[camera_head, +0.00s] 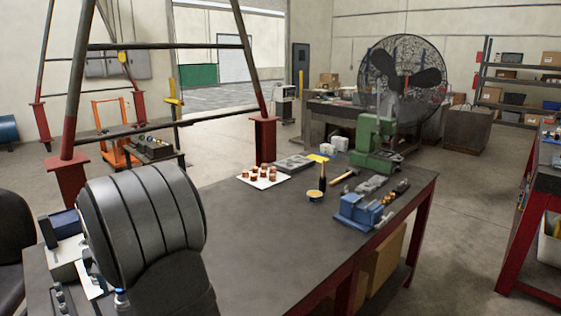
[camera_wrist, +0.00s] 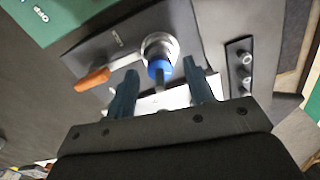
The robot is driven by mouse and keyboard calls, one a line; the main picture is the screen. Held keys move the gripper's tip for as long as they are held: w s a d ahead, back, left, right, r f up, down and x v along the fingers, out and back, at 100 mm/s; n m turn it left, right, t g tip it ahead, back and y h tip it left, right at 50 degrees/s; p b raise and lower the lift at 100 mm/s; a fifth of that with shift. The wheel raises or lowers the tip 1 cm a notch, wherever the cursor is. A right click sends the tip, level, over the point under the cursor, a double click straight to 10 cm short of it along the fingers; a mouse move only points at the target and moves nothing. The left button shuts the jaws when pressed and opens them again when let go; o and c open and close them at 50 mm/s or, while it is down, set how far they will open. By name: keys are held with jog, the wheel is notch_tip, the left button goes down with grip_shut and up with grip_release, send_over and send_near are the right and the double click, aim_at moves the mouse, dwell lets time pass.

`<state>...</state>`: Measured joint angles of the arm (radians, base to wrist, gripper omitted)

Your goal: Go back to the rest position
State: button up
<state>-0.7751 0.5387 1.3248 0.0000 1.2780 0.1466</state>
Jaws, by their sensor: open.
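My gripper (camera_wrist: 161,75) shows in the wrist view with its two dark fingers apart. A blue-topped round fitting (camera_wrist: 159,68) with a metal collar lies just beyond and between the fingertips. A lever with an orange handle (camera_wrist: 92,81) runs left from that fitting. Both are on a grey plate or fixture (camera_wrist: 118,42). I cannot tell whether the fingers touch the fitting; nothing is clearly clamped. In the head view, my large grey arm link hides the gripper and much of the bench's left end.
The workbench (camera_head: 225,215) has bare room in its middle. A white board (camera_head: 270,182) carries several copper-coloured pieces. A blue vise (camera_head: 358,211), a green machine (camera_head: 372,157) and a small tin (camera_head: 315,196) stand farther right. A dark strip with round metal knobs (camera_wrist: 244,70) lies right of the fixture.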

jog(key=n, duration=0.5)
jog(key=shift+n, duration=0.4)
dwell(0.4)
jog(key=m, duration=0.4)
jog(key=shift+m, duration=0.3)
jog(key=m, duration=0.4)
jog(key=shift+m, duration=0.5)
